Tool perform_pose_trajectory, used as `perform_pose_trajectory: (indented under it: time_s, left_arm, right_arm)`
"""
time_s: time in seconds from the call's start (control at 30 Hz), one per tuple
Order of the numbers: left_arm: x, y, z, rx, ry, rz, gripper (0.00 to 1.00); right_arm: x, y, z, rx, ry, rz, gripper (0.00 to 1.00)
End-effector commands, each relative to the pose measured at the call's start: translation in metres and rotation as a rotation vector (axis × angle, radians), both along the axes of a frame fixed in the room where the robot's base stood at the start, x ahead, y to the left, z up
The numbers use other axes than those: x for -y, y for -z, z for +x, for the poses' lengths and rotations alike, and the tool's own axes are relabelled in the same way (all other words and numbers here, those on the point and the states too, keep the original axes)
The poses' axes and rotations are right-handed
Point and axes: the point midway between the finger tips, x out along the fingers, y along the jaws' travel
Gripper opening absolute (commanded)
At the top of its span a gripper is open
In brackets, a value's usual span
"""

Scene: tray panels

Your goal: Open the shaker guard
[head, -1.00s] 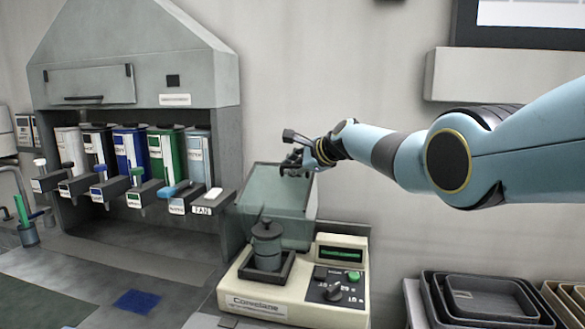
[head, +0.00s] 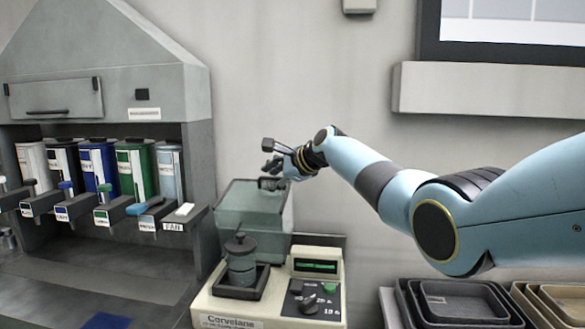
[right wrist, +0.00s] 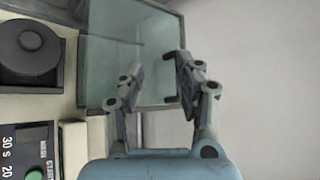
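The shaker guard (head: 250,208) is a clear greenish box-like cover. It stands tilted up at the back of the cream shaker (head: 225,305), clear of the grey lidded pot (head: 241,262) in its dark holder. The guard also fills the upper middle of the right wrist view (right wrist: 130,45). My right gripper (head: 269,171) is at the guard's upper edge. In the right wrist view its two fingers (right wrist: 156,75) are apart, with the guard's panel and edge showing behind and between them; contact is unclear. My left gripper is out of view.
A grey hood with several coloured canisters (head: 133,170) and levers stands to the left. Nested dark trays (head: 450,300) are at lower right. The wall behind the arm is bare.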

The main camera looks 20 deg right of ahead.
Motion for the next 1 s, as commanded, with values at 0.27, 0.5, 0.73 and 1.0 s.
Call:
perform_pose_trajectory:
  time_s: [0.27,0.5,0.73,1.0]
  left_arm:
    - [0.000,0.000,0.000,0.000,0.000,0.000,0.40]
    - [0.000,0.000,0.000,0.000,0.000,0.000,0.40]
    - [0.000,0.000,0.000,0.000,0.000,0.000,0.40]
    - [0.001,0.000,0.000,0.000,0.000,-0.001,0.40]
  right_arm:
    - [0.017,-0.021,-0.037,0.003,0.003,-0.003,0.34]
    - [0.028,-0.037,-0.065,0.002,0.001,-0.001,0.34]
    - [0.030,-0.042,-0.074,0.001,0.000,0.000,0.34]
    - [0.030,-0.042,-0.073,0.002,-0.001,-0.002,0.25]
